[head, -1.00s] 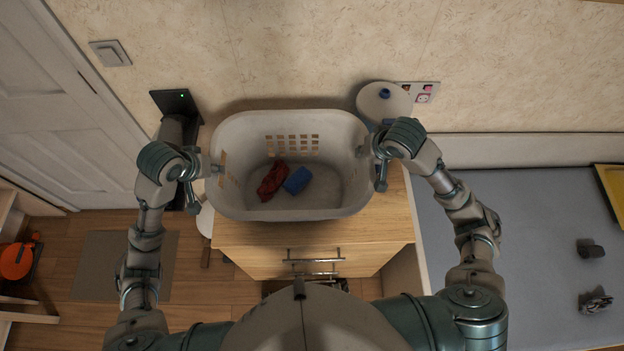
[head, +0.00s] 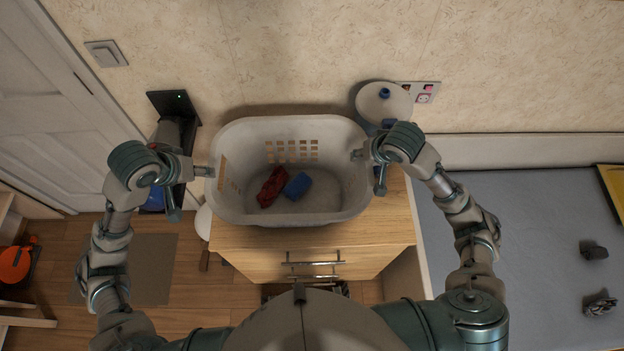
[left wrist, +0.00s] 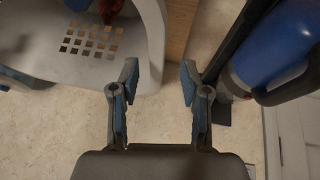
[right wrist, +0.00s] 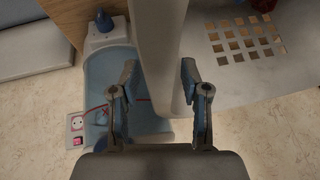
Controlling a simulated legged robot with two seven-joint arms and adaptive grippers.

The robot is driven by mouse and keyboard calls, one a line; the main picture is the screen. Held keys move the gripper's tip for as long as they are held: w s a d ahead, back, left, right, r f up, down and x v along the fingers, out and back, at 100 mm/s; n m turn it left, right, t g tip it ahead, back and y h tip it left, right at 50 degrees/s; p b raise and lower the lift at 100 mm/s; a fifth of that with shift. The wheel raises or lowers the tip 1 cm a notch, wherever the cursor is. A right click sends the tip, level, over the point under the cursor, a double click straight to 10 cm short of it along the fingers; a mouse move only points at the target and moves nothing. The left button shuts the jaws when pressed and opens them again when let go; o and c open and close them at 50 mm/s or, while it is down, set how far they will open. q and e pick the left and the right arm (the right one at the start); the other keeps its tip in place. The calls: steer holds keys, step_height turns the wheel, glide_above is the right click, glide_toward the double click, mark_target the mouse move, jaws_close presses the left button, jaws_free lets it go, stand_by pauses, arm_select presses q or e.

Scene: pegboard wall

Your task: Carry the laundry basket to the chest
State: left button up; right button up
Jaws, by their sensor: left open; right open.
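The white laundry basket (head: 290,217) rests upright on the wooden chest (head: 390,225) with drawers. A red cloth (head: 272,187) and a blue cloth (head: 297,185) lie inside it.
A round white device (head: 384,102) stands behind the chest's right side near a wall socket (head: 423,92). A dark stand (head: 174,105) with a blue object (head: 155,200) is on the left by the door (head: 50,110). A grey bed-like surface (head: 510,220) is on the right.

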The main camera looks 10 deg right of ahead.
steer(key=shift+a, duration=0.35)
steer(key=shift+r, duration=0.25)
arm_select(q)
steer(key=v, duration=0.3)
steer(key=a+v, duration=0.1)
steer(key=v, duration=0.1)
steer(key=shift+s+a+r, duration=0.1)
steer(key=shift+s+r, duration=0.1)
steer(key=shift+r, duration=0.05)
arm_select(e)
steer(key=v, duration=1.1)
steer(key=shift+s+r, duration=0.15)
steer(key=shift+s, duration=0.05)
arm_select(q)
steer(key=shift+s, duration=0.1)
arm_select(e)
steer(key=shift+s, duration=0.1)
